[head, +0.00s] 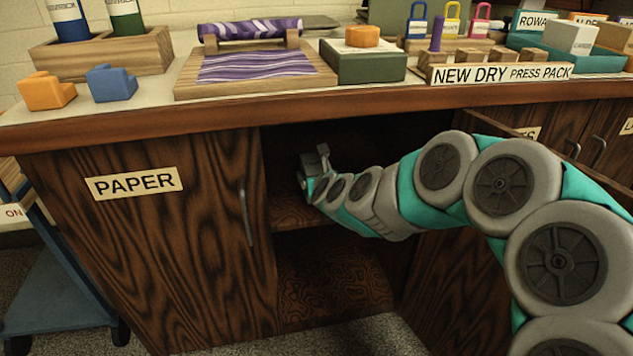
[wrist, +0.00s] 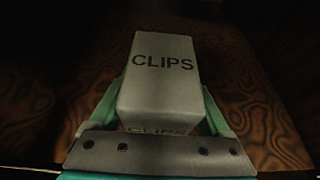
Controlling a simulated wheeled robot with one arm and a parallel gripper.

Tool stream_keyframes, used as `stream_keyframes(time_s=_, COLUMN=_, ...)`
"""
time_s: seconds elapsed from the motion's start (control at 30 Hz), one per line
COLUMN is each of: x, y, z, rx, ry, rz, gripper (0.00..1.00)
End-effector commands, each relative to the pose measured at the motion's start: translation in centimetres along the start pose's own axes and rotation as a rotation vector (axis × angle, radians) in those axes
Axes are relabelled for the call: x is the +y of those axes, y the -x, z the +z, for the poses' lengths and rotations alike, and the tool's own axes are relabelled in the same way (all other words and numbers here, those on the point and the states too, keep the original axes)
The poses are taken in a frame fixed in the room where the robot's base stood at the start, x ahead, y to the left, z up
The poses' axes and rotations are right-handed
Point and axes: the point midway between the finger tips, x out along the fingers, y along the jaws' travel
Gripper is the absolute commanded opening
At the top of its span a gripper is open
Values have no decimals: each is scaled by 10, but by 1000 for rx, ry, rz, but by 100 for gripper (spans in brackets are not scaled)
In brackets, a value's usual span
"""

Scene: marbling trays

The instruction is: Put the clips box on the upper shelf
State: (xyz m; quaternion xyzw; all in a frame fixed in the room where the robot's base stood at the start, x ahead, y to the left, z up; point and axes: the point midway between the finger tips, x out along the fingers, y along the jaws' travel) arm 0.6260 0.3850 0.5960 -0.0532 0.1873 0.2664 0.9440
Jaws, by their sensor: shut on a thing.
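The clips box (wrist: 160,85) is a pale grey block with CLIPS printed in dark letters. In the wrist view it sits between the two teal fingers of my gripper (wrist: 163,100), which is shut on it. In the head view my gripper (head: 308,172) is inside the open cabinet, over the upper shelf (head: 292,212). The box is too dark and small to make out clearly there. I cannot tell whether the box touches the shelf. Wood-grained surfaces surround it in the wrist view.
The closed PAPER door (head: 150,240) bounds the opening on the left. A lower compartment (head: 330,280) below the shelf looks empty. The open cabinet door (head: 455,270) stands to the right, beneath my arm. The countertop (head: 300,105) overhangs and holds trays, blocks and bottles.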

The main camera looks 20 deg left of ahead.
Motion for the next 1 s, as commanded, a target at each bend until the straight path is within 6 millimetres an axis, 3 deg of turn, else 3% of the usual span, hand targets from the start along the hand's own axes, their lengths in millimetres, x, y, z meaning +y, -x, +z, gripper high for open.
stream_keyframes(time_s=0.13, x=-1, y=-8, z=-20, rx=5, ry=1, rz=-1, gripper=11)
stream_keyframes(time_s=0.53, x=-1, y=-10, z=-24, rx=0, ry=-1, rz=0, gripper=11)
stream_keyframes(time_s=0.57, x=-1, y=-10, z=-24, rx=0, ry=-1, rz=0, gripper=82)
stream_keyframes(time_s=0.73, x=-1, y=-9, z=-23, rx=0, ry=0, rz=0, gripper=100)
stream_keyframes(time_s=1.0, x=-1, y=-9, z=-22, rx=1, ry=0, rz=-1, gripper=100)
